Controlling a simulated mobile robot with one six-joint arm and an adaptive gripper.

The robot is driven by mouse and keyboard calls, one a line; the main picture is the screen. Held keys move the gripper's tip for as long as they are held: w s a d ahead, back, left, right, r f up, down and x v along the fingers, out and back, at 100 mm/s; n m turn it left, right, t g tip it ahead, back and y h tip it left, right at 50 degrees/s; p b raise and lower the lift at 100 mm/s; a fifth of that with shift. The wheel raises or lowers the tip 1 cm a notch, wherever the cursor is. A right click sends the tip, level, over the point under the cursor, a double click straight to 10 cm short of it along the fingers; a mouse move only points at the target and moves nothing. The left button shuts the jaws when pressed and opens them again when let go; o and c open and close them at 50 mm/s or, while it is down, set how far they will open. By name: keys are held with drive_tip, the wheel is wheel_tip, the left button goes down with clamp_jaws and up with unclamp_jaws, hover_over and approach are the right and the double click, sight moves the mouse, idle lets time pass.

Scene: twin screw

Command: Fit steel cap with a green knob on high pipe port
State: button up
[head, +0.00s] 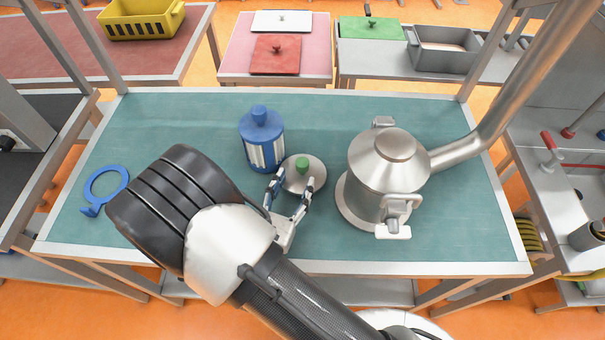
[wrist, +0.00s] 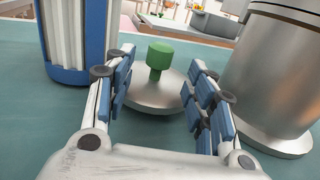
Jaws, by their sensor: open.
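The steel cap (head: 315,171) is a round disc with a green knob (head: 302,163) and lies knob up on the teal table, between the blue canister and the steel vessel. In the wrist view the cap (wrist: 150,97) and its green knob (wrist: 159,58) show between the fingers. My gripper (head: 296,187) is open and low, with its fingers on either side of the cap's near part; I cannot tell whether they touch it. The steel vessel (head: 374,170) stands upright to the right, with a thick pipe (head: 520,85) rising to the upper right. I cannot make out the high port.
A blue and white canister (head: 262,140) stands close left of the cap. A blue ring tool (head: 105,184) lies at the table's left. Behind the table are a red plate (head: 275,54), a green plate (head: 371,28) and a grey bin (head: 445,50). The table's front middle is partly clear.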

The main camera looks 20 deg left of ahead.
sight(300, 172)
drive_tip(key=shift+w+d+f+b, duration=0.1)
drive_tip(key=shift+w+b, duration=0.35)
drive_tip(key=shift+w, duration=1.1)
drive_tip(key=shift+w+d+f+b, duration=0.1)
drive_tip(key=shift+w+b, duration=0.35)
drive_tip(key=shift+w, duration=1.1)
clamp_jaws()
drive_tip(key=shift+r, duration=0.1)
